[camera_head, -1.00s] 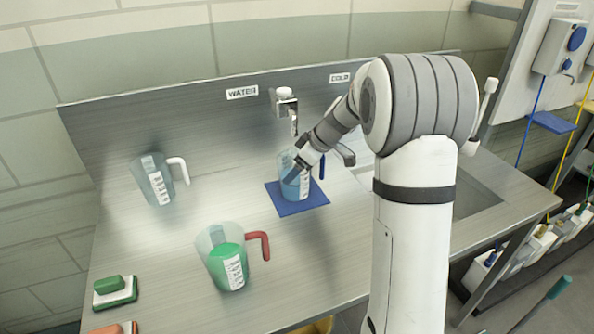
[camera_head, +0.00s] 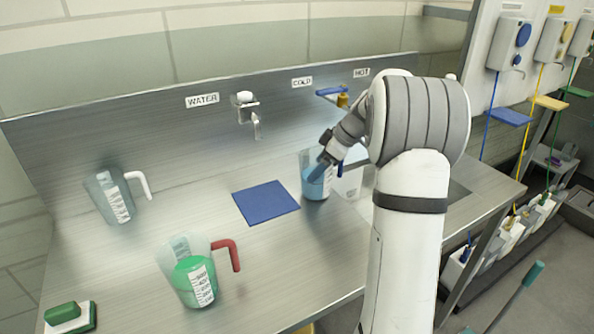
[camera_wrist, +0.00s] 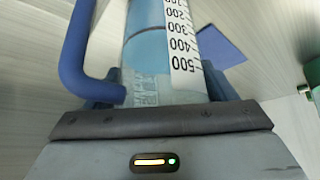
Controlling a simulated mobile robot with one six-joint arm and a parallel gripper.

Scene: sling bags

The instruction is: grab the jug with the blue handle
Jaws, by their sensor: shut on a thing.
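The jug with the blue handle (camera_head: 316,184) is clear, with a white scale and blue liquid, and stands upright to the right of the blue mat (camera_head: 265,204). My gripper (camera_head: 326,158) reaches it from above right and is shut on it. In the wrist view the jug (camera_wrist: 146,52) fills the space between my fingers, with its blue handle (camera_wrist: 76,45) at the left. I cannot tell for sure whether its base is clear of the steel worktop (camera_head: 150,250). My arm hides part of the area behind it.
A jug with a red handle (camera_head: 190,275) and green liquid stands at the front. A jug with a white handle (camera_head: 112,198) stands at the left. A tap (camera_head: 250,115) juts out behind the mat. A green-topped brush (camera_head: 68,316) lies at front left. The sink is right of my arm.

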